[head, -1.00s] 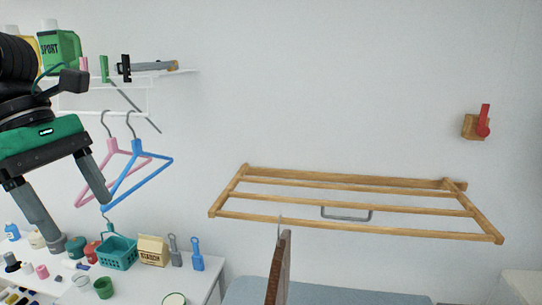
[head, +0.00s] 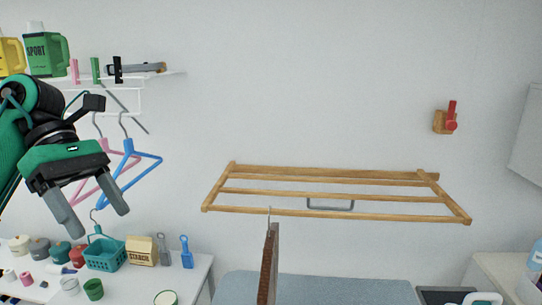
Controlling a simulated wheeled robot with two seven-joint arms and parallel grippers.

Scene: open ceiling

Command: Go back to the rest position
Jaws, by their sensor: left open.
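My left gripper (head: 96,222) is in the head view at the left, with its arm coming in from the left edge. Its two grey fingers point down and stand apart, with nothing between them. It is in front of the pink hanger (head: 88,170) and partly covers it. The blue hanger (head: 137,160) hangs just right of the gripper; I cannot tell whether they touch. My right gripper is not in view.
A wooden drying rack (head: 330,215) is on the wall. A shelf (head: 165,75) with detergent bottles (head: 47,50) and clothespins is above left. A white table (head: 190,280) holds a teal basket (head: 105,256), a starch box (head: 141,250) and several jars. A brown upright panel (head: 268,265) is at the bottom centre.

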